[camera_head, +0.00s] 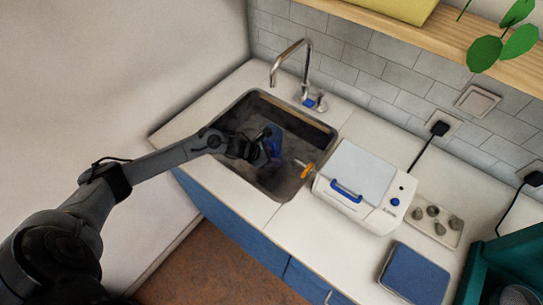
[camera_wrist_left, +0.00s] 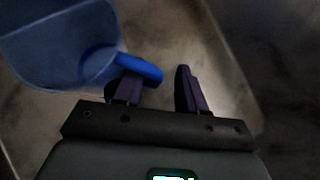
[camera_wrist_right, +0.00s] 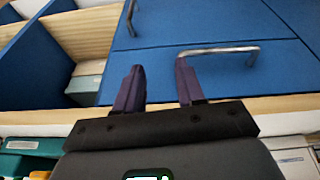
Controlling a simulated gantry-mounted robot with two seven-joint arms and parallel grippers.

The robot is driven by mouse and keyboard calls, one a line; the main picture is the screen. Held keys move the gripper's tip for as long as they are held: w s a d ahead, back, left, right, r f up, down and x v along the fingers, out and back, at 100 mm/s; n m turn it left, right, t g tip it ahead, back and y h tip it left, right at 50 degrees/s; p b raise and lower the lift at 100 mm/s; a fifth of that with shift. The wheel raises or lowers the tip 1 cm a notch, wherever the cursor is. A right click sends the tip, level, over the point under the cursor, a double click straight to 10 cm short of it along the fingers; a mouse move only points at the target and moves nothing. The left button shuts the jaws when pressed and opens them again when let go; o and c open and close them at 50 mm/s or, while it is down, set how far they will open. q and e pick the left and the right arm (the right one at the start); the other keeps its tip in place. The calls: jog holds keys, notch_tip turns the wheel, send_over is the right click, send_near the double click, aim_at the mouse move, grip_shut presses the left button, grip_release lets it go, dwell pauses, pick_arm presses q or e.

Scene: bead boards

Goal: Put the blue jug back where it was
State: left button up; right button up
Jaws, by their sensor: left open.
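The blue jug (camera_head: 273,141) is in the sink (camera_head: 326,140), partly hidden by my left gripper (camera_head: 262,150). In the left wrist view the jug (camera_wrist_left: 55,45) is translucent, at the upper left, with a solid blue handle (camera_wrist_left: 140,68). The handle's end is at the left finger of my left gripper (camera_wrist_left: 156,88); whether they touch I cannot tell. The left fingers are apart, with nothing clamped between them. In the right wrist view my right gripper (camera_wrist_right: 158,88) has its fingers apart and empty, in front of blue cabinet fronts.
An orange-handled tool (camera_head: 307,171) lies at the sink's right side. The faucet (camera_head: 290,62) arches over the back of the sink. A white lidded machine (camera_head: 357,180), a tray of stones (camera_head: 433,220) and a blue square (camera_head: 413,272) occupy the counter to the right.

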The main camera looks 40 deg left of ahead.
pick_arm(q)
jog(key=p+v, duration=0.2)
jog(key=v, duration=1)
jog(key=shift+r, duration=0.1)
